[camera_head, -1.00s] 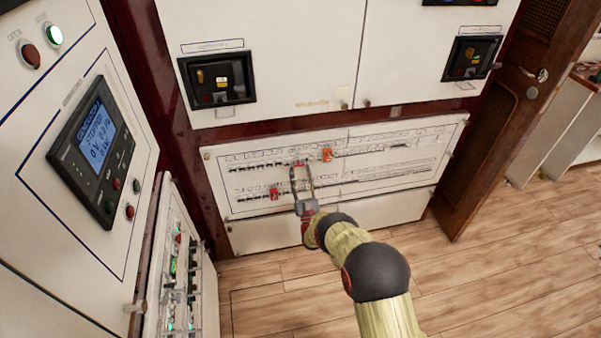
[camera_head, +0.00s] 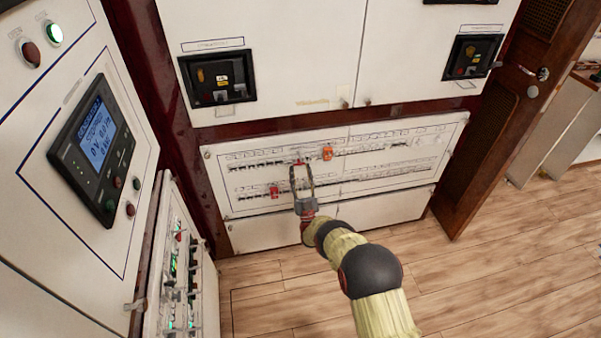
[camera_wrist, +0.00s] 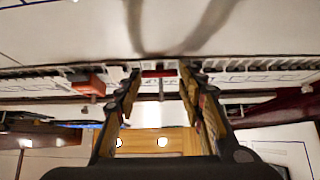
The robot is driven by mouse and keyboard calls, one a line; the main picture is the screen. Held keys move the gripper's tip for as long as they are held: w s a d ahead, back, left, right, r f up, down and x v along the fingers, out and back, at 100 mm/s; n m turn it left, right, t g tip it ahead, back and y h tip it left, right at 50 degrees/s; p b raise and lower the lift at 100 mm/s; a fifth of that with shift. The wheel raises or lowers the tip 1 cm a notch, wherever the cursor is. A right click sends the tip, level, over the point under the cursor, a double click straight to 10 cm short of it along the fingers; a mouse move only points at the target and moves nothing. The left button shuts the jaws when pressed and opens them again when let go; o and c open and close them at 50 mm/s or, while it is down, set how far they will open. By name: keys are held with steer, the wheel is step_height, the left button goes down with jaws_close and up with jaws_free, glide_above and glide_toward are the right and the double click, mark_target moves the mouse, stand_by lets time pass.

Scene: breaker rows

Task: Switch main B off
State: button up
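The breaker panel (camera_head: 400,170) is a white board low on the wall with two rows of small breakers. Three larger red or orange switches show on it: an orange one (camera_head: 327,153) in the upper row, a red one (camera_head: 274,191) in the lower row, and a red one (camera_head: 299,162) at my fingertips. Labels are too small to read, so I cannot tell which is main B. My gripper (camera_head: 302,171) is open in front of the panel. In the wrist view, a red switch with a pale lever (camera_wrist: 160,73) shows between my fingertips; contact is unclear. Another red switch (camera_wrist: 88,84) is left of the fingers.
A grey cabinet with a lit display (camera_head: 96,138) stands close on the left, with a smaller panel of green lights (camera_head: 180,265) below it. Two black breaker units (camera_head: 217,79) (camera_head: 472,57) are set above. A brown wooden door (camera_head: 490,130) is at right. The wooden floor is clear.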

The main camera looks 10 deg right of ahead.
steer(key=o, duration=0.4)
steer(key=v, duration=1.2)
stand_by(0.3)
